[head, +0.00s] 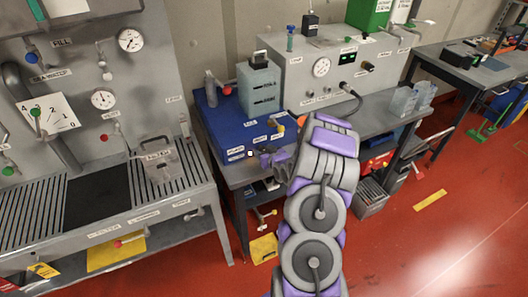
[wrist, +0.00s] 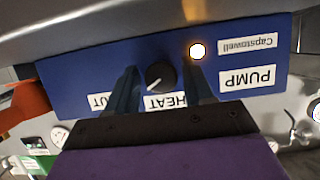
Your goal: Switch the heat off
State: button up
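A blue control panel (wrist: 80,75) shows upside down in the wrist view, with labels PUMP, HEAT and one partly hidden label ending in UT. A round black knob (wrist: 160,75) with a white pointer mark sits beside the HEAT label (wrist: 166,101). The pointer slants toward the lower left of the picture. My gripper (wrist: 161,88) is open, with one dark finger on each side of the knob and small gaps between. A lamp (wrist: 197,50) near the knob glows. In the head view my gripper (head: 254,155) is at the front of the blue unit (head: 218,122); the knob is hidden there.
A grey tank (head: 259,88) stands on the blue unit. A grey console (head: 302,75) with a gauge is behind. A slatted metal bench (head: 100,215) is at the left. A red valve handle (head: 270,212) sits below the blue unit.

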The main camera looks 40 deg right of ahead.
jog(key=c, duration=0.8)
jog(key=shift+h, duration=0.3)
jog(key=shift+a+f+n+h+b, duration=0.15)
jog(key=shift+n+h+b, duration=0.25)
jog(key=shift+n+b, duration=0.4)
jog(key=n+h+b, duration=0.1)
jog(key=n, duration=0.1)
jog(key=shift+n+h, duration=0.4)
jog(key=n+h+b, duration=0.2)
jog(key=n+b, duration=0.1)
jog(key=b, duration=0.1)
jog(key=shift+a+f+n, duration=0.1)
jog(key=shift+n, duration=0.3)
jog(key=o, duration=1)
